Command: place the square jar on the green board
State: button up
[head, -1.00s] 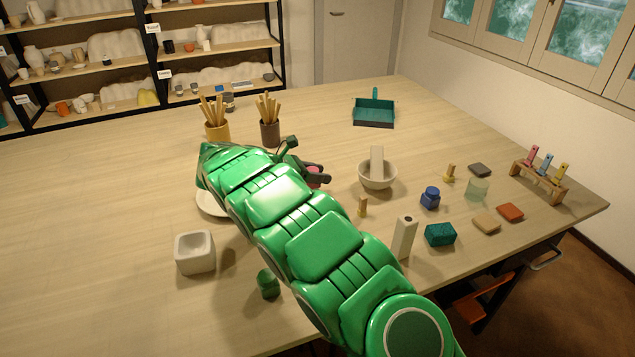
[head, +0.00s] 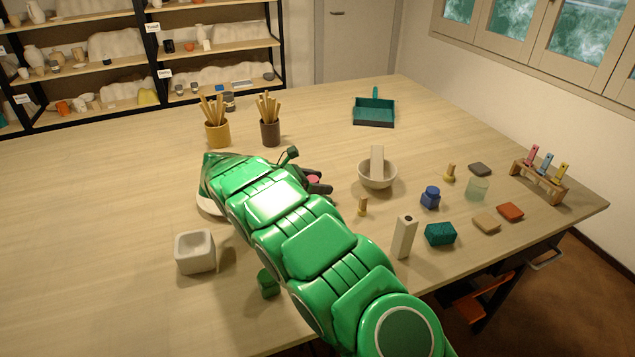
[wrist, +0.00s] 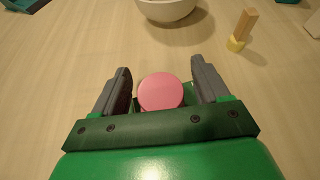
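My gripper (head: 318,183) is low over the middle of the table, left of the grey bowl. In the wrist view my gripper (wrist: 161,90) is open, its dark fingers on either side of a round pink top (wrist: 160,92). A gap shows between that top and each finger. A bit of green shows beside and below the pink top; I cannot tell whether it is a jar's body or a board. The pink top (head: 313,180) is only partly visible in the head view, behind my arm. I cannot make out a square jar or green board for certain.
A blue jar (head: 430,197), teal block (head: 440,234) and tall pale block (head: 404,237) stand farther right. A white plate (head: 207,206) is partly hidden.

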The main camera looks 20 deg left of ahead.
jog(key=shift+a+r, duration=0.1)
jog(key=shift+r, duration=0.1)
jog(key=v, duration=1.1)
jog(key=shift+s+a+r, duration=0.1)
jog(key=shift+s+a, duration=0.2)
